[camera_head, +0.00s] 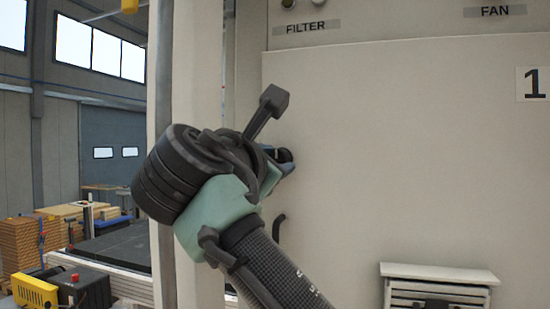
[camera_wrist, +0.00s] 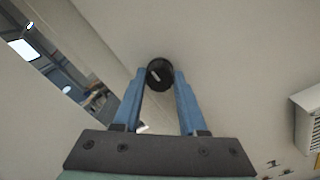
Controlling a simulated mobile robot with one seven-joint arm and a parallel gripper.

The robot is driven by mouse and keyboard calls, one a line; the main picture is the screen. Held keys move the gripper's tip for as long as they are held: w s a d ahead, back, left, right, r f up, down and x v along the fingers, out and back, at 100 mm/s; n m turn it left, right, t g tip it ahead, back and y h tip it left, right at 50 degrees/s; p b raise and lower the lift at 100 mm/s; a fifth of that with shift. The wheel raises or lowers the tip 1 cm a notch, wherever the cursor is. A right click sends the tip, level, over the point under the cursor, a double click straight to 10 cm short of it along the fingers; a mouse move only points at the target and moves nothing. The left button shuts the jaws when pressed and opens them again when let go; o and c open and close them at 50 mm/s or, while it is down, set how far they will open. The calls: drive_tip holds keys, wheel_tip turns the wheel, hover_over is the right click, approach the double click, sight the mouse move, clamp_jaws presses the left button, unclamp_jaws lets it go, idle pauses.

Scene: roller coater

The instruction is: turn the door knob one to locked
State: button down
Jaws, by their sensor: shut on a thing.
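The black round door knob (camera_wrist: 160,74) sits on the pale cabinet door and carries a short white mark, tilted in the wrist view. My gripper (camera_wrist: 160,82) has its two blue fingers on either side of the knob, shut on it. In the head view the knob (camera_head: 285,155) shows only in part at my gripper's (camera_head: 278,160) fingertips, near the door's left edge. My wrist and gripper body hide the rest. The pale door (camera_head: 400,160) is flat and looks closed, with a "1" label (camera_head: 534,84) at the right.
A dark curved handle (camera_head: 279,228) is below the knob, close to my arm. A louvred vent (camera_head: 435,287) juts from the door at lower right. FILTER (camera_head: 306,27) and FAN (camera_head: 495,11) labels are above. Wooden stacks (camera_head: 30,245) and a yellow box (camera_head: 35,292) stand at left.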

idle(0.4)
drive_tip(key=shift+c, duration=2.2)
unclamp_jaws()
drive_tip(key=b+v, duration=0.6)
drive_tip(key=v, duration=0.7)
drive_tip(key=shift+b, duration=0.35)
